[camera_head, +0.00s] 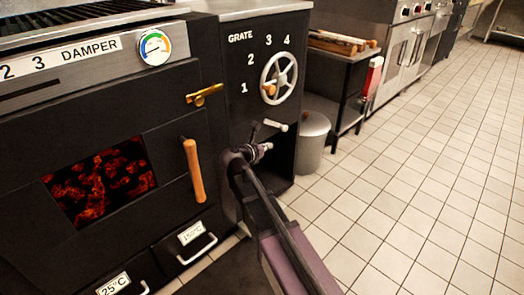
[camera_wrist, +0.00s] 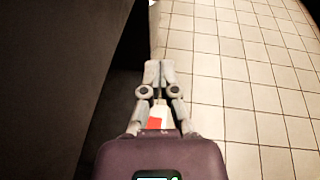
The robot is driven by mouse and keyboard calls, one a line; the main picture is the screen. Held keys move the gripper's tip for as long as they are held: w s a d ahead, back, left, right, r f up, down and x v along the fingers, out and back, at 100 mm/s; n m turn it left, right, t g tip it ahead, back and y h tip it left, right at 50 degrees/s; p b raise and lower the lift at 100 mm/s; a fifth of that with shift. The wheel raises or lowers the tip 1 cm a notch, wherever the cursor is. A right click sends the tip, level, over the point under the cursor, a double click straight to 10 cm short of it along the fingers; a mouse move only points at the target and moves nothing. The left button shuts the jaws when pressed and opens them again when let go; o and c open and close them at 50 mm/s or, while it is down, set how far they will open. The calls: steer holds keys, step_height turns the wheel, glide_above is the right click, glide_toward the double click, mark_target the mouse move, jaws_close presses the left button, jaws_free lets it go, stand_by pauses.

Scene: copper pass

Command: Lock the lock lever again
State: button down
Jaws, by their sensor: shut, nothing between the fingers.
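A small lever with a pale grip (camera_head: 276,125) sticks out of the black grate panel, below the handwheel. I cannot tell for sure whether it is the lock lever. A brass latch handle (camera_head: 204,94) sits at the upper right of the oven door, lying nearly level with its right end tilted up. My gripper (camera_head: 264,148) is just below the pale-gripped lever, in front of the dark opening, and looks apart from it. In the wrist view my gripper (camera_wrist: 160,68) has its fingertips together and empty, over the tiled floor. No lever can be made out there.
The handwheel (camera_head: 279,78) is above, with grate numbers around it. The oven door's wooden handle (camera_head: 193,170) is at the left, beside a glowing window (camera_head: 100,182). A grey bin (camera_head: 312,141) stands right of the panel. The tiled floor (camera_head: 430,170) at the right is clear.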

mark_target(277, 125)
steer(key=w+d, duration=0.5)
steer(key=w, duration=0.1)
steer(key=shift+w+r+p, duration=0.15)
steer(key=shift+r+p, duration=0.15)
steer(key=shift+p, duration=0.15)
steer(key=shift+w+d+r, duration=0.2)
steer(key=shift+w+r, duration=0.05)
steer(key=shift+s+f, duration=0.1)
stand_by(0.3)
